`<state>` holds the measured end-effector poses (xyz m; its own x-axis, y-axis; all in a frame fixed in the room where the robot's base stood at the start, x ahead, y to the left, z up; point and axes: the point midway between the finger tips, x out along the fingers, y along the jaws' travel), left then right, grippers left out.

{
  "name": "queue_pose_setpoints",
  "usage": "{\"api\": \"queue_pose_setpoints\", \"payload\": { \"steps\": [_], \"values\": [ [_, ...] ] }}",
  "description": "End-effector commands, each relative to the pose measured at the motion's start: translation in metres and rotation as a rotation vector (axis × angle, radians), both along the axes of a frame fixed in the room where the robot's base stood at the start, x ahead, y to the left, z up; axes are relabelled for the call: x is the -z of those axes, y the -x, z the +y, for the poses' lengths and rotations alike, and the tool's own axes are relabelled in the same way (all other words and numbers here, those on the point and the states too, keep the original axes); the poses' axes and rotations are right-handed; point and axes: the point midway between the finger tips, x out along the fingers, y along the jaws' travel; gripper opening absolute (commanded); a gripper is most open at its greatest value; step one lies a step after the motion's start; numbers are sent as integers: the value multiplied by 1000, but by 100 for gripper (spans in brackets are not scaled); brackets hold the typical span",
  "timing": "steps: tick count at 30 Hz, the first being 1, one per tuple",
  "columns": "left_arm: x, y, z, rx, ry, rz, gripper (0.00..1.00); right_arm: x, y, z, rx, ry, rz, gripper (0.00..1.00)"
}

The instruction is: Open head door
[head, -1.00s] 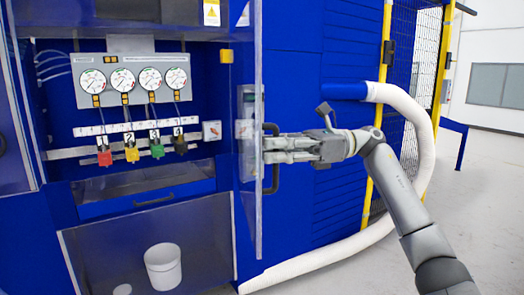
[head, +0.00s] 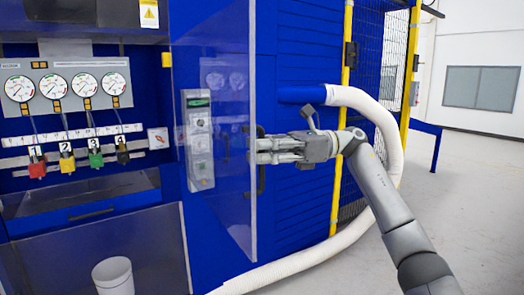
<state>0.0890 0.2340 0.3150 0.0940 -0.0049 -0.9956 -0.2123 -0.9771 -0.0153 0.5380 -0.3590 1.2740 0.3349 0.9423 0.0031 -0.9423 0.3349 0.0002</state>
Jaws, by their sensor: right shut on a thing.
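The door (head: 222,95) is a clear panel with a pale edge, standing swung out from the blue machine at the middle of the head view. A grey control panel (head: 198,140) shows through it. The black door handle (head: 260,180) is at the door's right edge, partly hidden by my right gripper. My right gripper (head: 258,150) comes in from the right and is shut on the door handle. My left gripper is not in view.
Gauges (head: 70,87) and numbered coloured locks (head: 66,162) sit inside the machine at left. A white bucket (head: 113,277) stands below. A white hose (head: 300,262) curves along the floor around my right arm. Floor at right is clear.

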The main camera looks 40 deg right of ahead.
Motion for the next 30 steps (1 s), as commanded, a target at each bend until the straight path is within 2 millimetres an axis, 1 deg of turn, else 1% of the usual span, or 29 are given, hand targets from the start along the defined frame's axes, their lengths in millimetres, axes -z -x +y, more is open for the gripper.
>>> {"api": "queue_pose_setpoints", "payload": {
  "steps": [1,7,8,12,13,23,26,29,30],
  "values": [
    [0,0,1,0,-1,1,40,4,0,1,-4,9,7,0],
    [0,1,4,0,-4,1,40,4,0,1,-4,10,8,0],
    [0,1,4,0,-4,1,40,4,0,1,-4,9,6,14],
    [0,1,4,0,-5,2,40,3,0,1,-3,7,6,32],
    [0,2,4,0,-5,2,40,3,0,1,-3,7,5,34],
    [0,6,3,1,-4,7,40,1,1,-2,0,3,2,34],
    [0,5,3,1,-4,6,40,1,3,-11,2,3,2,34],
    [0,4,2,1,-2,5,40,0,9,-28,3,2,2,34],
    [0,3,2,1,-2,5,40,0,12,-36,4,2,3,34]
  ]
}}
